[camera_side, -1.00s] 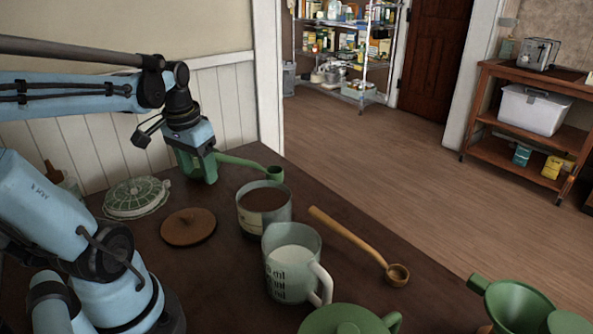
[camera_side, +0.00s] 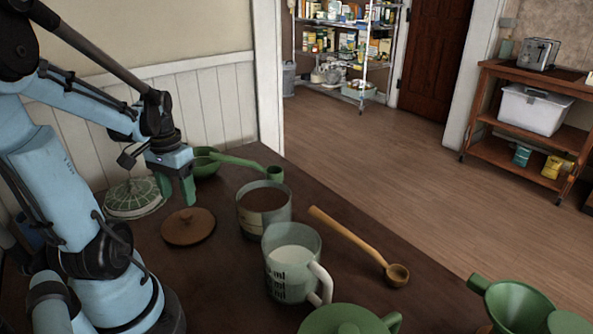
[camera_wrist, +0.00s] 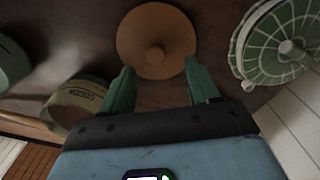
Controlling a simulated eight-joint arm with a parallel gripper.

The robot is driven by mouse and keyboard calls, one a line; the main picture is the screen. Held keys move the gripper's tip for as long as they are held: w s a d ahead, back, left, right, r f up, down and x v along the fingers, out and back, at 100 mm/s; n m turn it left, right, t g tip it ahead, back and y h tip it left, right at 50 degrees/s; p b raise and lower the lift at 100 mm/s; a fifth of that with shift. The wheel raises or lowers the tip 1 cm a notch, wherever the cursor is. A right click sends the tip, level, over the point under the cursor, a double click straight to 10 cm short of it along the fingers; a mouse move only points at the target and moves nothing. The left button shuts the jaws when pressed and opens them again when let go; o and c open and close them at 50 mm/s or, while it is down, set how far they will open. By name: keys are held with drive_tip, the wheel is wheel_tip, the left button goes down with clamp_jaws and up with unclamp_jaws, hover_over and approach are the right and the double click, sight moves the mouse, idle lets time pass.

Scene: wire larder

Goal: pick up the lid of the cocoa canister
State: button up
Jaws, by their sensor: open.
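The lid (camera_side: 188,226) is a round brown wooden disc with a small central knob. It lies flat on the dark table, left of the open cocoa canister (camera_side: 248,220), which holds brown powder. My gripper (camera_side: 177,198) is open and empty, pointing down above the lid's far edge in the side view. In the wrist view the lid (camera_wrist: 140,35) is just beyond my gripper's fingertips (camera_wrist: 160,68), its knob between them in the picture. The fingers look apart from the lid. The canister (camera_wrist: 78,100) shows its label at left there.
A green-and-white domed trivet-like piece (camera_side: 134,198) sits close left of the lid. A green long-handled scoop (camera_side: 205,166) lies behind.

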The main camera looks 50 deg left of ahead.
sight(185, 213)
drive_tip(key=shift+w+d+f, duration=0.15)
drive_tip(key=shift+f, duration=0.8)
drive_tip(key=shift+w+d+f, duration=0.1)
drive_tip(key=shift+w+f, duration=0.05)
drive_tip(key=shift+f, duration=1.7)
drive_tip(key=shift+c, duration=0.4)
clamp_jaws()
drive_tip(key=shift+r, duration=0.15)
